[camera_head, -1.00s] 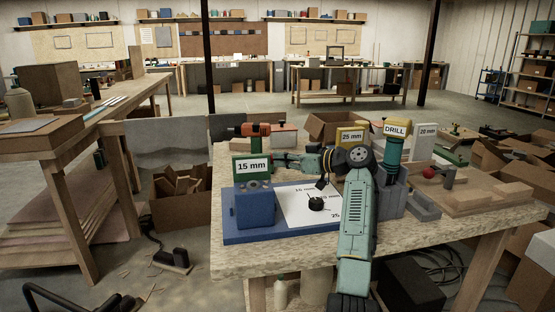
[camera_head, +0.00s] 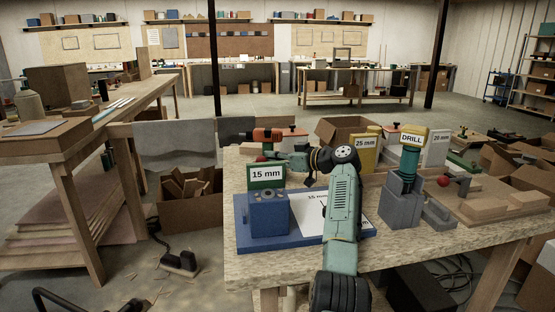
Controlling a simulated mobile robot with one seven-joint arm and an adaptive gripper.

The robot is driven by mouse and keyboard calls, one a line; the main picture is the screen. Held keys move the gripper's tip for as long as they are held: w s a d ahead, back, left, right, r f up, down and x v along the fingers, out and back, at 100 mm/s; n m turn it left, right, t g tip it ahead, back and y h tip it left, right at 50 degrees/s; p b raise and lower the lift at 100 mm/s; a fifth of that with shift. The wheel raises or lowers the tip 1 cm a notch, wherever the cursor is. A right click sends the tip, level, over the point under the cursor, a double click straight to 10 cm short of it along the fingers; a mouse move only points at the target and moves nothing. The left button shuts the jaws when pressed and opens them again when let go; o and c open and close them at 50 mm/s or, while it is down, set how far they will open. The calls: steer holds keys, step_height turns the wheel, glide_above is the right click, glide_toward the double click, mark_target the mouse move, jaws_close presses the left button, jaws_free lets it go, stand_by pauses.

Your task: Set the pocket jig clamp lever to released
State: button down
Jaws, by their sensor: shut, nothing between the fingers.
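On the workbench, a blue jig block (camera_head: 268,213) with a "15 mm" sign stands on a blue base (camera_head: 262,238). Beside it lies a white panel (camera_head: 306,213) with size marks. A black knob (camera_head: 324,207) on the panel is mostly hidden behind my arm. A lever with a red ball (camera_head: 443,181) and a dark post (camera_head: 464,187) sits on a wooden board at right; I cannot tell for sure that this is the clamp lever. My gripper (camera_head: 309,181), small and dark, appears shut and empty above the panel, left of that lever and apart from it.
Cardboard boxes crowd the right side.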

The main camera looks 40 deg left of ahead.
steer(key=shift+s+a, duration=0.2)
steer(key=shift+a, duration=0.3)
stand_by(0.4)
steer(key=d+r, duration=0.2)
steer(key=d, duration=0.9)
steer(key=shift+w+d+r, duration=0.15)
steer(key=shift+d+r, duration=0.05)
steer(key=shift+d, duration=0.2)
